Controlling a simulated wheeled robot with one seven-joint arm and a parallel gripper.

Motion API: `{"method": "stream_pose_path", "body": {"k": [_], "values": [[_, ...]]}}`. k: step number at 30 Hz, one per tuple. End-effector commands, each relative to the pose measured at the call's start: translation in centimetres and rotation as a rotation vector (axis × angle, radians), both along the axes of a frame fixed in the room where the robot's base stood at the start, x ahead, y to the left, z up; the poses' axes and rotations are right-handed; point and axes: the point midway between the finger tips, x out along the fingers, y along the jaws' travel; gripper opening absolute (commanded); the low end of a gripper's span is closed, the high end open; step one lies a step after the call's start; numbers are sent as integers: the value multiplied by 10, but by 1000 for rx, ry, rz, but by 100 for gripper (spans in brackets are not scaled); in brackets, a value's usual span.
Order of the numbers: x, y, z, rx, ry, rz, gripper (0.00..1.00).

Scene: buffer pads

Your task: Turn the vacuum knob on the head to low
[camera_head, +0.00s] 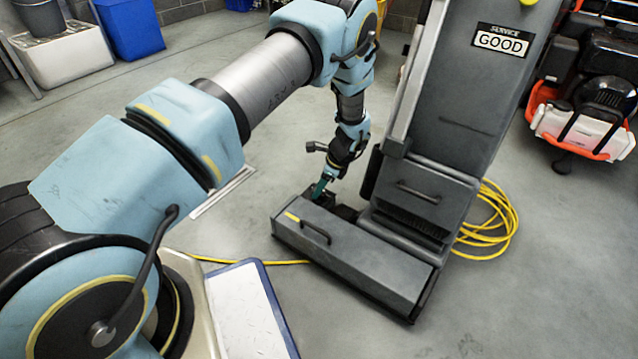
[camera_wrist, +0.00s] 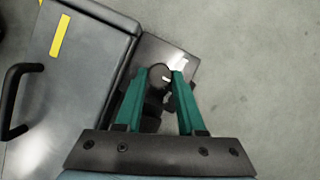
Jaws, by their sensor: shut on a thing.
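The vacuum is a tall grey upright machine (camera_head: 450,110) with a low, wide head (camera_head: 350,255) resting on the floor. The head (camera_wrist: 75,75) fills the left of the wrist view, with a black handle and a yellow mark. The vacuum knob (camera_wrist: 158,74) is a small dark round part on a plate at the head's end. My gripper (camera_wrist: 168,75) has its green fingers on either side of the knob, shut on it. In the head view my gripper (camera_head: 318,190) reaches down at the head's far left end, and the knob's setting cannot be read.
A yellow cable (camera_head: 490,220) lies coiled on the floor right of the vacuum. An orange and white machine (camera_head: 590,120) stands at the right. A blue bin (camera_head: 130,28) and a white tub (camera_head: 65,55) stand at the back left.

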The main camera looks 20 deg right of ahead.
Motion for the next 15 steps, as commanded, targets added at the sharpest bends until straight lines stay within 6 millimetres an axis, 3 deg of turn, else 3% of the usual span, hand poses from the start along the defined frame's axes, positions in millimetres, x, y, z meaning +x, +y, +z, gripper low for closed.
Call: {"method": "stream_pose_path", "body": {"k": [15], "values": [[4, -2, -1, 2, 2, 485, 0]]}}
